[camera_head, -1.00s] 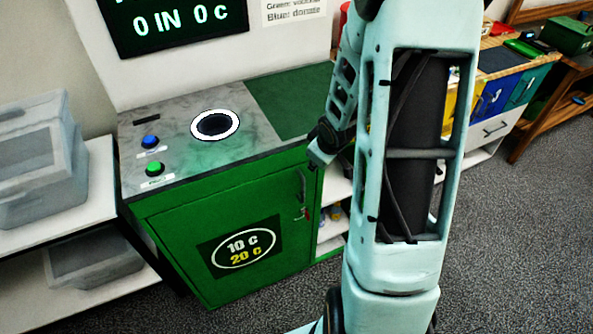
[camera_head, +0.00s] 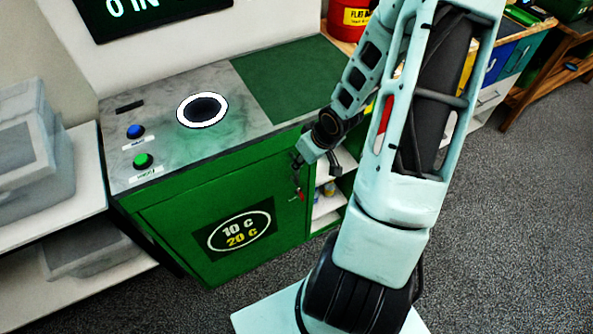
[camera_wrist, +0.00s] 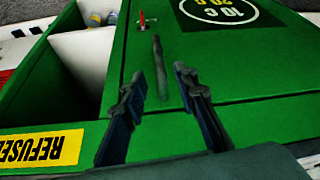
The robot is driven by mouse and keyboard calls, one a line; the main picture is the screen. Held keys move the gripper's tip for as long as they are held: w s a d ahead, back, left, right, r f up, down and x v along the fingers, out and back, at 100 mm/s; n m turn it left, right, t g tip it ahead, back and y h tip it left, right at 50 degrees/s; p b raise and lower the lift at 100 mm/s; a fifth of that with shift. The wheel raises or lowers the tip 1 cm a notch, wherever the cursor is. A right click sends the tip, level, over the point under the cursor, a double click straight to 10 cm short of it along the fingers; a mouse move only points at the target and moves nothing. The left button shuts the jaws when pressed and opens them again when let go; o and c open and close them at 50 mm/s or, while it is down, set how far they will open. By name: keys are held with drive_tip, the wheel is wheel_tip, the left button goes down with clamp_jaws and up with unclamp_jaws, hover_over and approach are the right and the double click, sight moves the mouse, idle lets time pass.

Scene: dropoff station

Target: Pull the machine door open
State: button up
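The green machine door (camera_head: 225,215) is on the front of the machine and looks shut; it carries a black "10 C 20 C" sign (camera_head: 236,231). In the wrist view the door (camera_wrist: 240,60) fills the right side, with its dark bar handle (camera_wrist: 159,68) and a red key (camera_wrist: 143,19) in a lock beyond the handle. My gripper (camera_wrist: 162,90) is open, its two fingers on either side of the handle's near end. I cannot tell whether they touch it. In the head view my arm's end (camera_head: 312,148) is at the door's upper right and hides the handle.
Right of the door are open white shelves (camera_head: 328,205), also seen in the wrist view beside a yellow "REFUSED" label (camera_wrist: 42,149). Grey plastic bins (camera_head: 30,140) stand on shelves at the left. Carpet floor (camera_head: 500,230) is open at the right.

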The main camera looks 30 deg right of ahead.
drive_tip(key=b, duration=0.2)
hover_over(297, 183)
drive_tip(key=f, duration=0.7)
drive_tip(key=shift+w+d, duration=0.15)
drive_tip(key=shift+w, duration=0.15)
drive_tip(key=shift+c, duration=0.3)
clamp_jaws()
